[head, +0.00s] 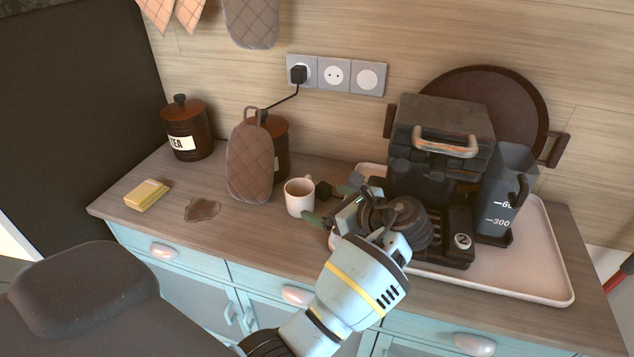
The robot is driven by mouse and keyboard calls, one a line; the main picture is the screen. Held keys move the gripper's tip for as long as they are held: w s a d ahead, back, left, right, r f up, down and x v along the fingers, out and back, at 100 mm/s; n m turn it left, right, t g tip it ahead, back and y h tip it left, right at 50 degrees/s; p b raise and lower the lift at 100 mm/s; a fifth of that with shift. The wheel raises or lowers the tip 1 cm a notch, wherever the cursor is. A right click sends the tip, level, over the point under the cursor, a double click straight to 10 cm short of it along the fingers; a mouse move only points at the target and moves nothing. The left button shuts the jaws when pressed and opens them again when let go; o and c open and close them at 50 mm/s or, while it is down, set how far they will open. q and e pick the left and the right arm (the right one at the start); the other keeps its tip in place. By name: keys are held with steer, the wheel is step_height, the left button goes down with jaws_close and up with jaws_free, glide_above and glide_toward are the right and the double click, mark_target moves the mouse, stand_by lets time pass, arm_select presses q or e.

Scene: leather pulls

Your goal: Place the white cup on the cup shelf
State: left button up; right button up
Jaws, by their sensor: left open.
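The white cup (297,200) stands upright on the wooden counter, left of the coffee machine. My left gripper (329,204) is open just to the right of the cup, with its greenish fingertips pointing left towards it. One fingertip is close to the cup's lower right side; I cannot tell if it touches. I cannot make out a cup shelf in this view. My right gripper is not in view.
The coffee machine (438,150) and a grey measuring jug (506,190) stand on a pale tray (545,270) at right. A quilted mitt (249,165) stands behind the cup at left. A yellow sponge (146,195) and a brown spill (202,209) lie further left.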

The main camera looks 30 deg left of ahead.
mark_target(310, 195)
arm_select(q)
steer(key=shift+w, duration=0.1)
steer(key=shift+s+a, duration=0.2)
steer(key=shift+a, duration=0.05)
steer(key=shift+a+f, duration=0.1)
steer(key=shift+a, duration=0.25)
steer(key=shift+w+a+f, duration=0.25)
steer(key=shift+w+a, duration=0.05)
steer(key=shift+a, duration=0.45)
steer(key=shift+w+a, duration=0.15)
steer(key=shift+a, duration=0.1)
steer(key=x, duration=0.2)
steer(key=r+x, duration=0.1)
steer(key=x, duration=0.1)
steer(key=shift+w+a+f, duration=0.15)
steer(key=shift+w+a, duration=0.05)
steer(key=shift+a, duration=0.2)
steer(key=shift+c, duration=1.2)
steer(key=c, duration=1)
steer(key=shift+c, duration=0.2)
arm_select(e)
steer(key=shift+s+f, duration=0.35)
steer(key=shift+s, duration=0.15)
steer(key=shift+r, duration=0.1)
